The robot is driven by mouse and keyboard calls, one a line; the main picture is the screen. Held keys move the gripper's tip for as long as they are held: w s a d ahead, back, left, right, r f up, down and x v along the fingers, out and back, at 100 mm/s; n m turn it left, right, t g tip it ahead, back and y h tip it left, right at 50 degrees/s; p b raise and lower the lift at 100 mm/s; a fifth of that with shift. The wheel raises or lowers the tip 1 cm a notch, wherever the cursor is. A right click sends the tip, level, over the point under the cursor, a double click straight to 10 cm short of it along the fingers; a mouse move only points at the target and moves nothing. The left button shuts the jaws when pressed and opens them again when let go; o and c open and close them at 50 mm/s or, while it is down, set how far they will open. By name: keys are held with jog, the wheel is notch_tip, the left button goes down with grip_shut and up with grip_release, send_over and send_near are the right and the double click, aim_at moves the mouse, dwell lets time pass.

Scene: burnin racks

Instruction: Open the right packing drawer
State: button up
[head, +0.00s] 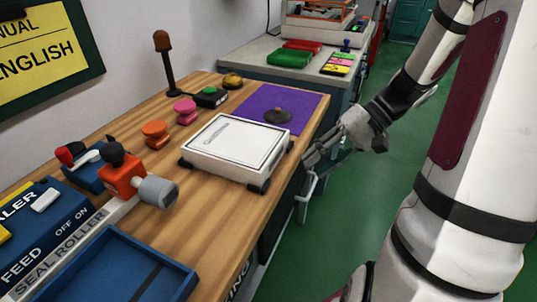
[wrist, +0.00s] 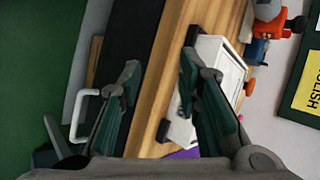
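The packing bench (head: 205,225) has a wooden top and a dark front with partly visible lettering (head: 240,284). A pale bar handle (head: 308,186) stands out from the front near its far end. The same handle (wrist: 82,112) shows at the left in the wrist view. How far its drawer is out cannot be told. My gripper (head: 308,158) is at the bench's front edge, close above the handle. In the wrist view my gripper (wrist: 160,68) has its fingers apart with nothing between them. The handle lies left of the left finger, outside the gap.
A white scale (head: 235,147) sits near the front edge, beside a purple mat (head: 300,112). A blue sealer (head: 45,222), a blue tray (head: 115,272) and colored buttons (head: 155,132) stand on the bench. The green floor (head: 360,215) in front is clear.

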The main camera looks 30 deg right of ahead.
jog(key=w+d+f+m+t+y+b, duration=0.25)
jog(key=d+f+t+b, duration=0.25)
jog(key=d+f, duration=0.45)
jog(key=m+t+h+b, duration=0.2)
jog(key=m+t+b, duration=0.1)
jog(key=t+b, duration=0.15)
send_near(312, 187)
jog(key=b+x, duration=0.1)
jog(key=x, duration=0.2)
jog(key=b+x, duration=0.1)
jog(key=x, duration=0.2)
jog(key=b+x, duration=0.1)
jog(key=x, duration=0.3)
jog(key=shift+f, duration=0.35)
jog(key=shift+c, duration=0.5)
grip_shut()
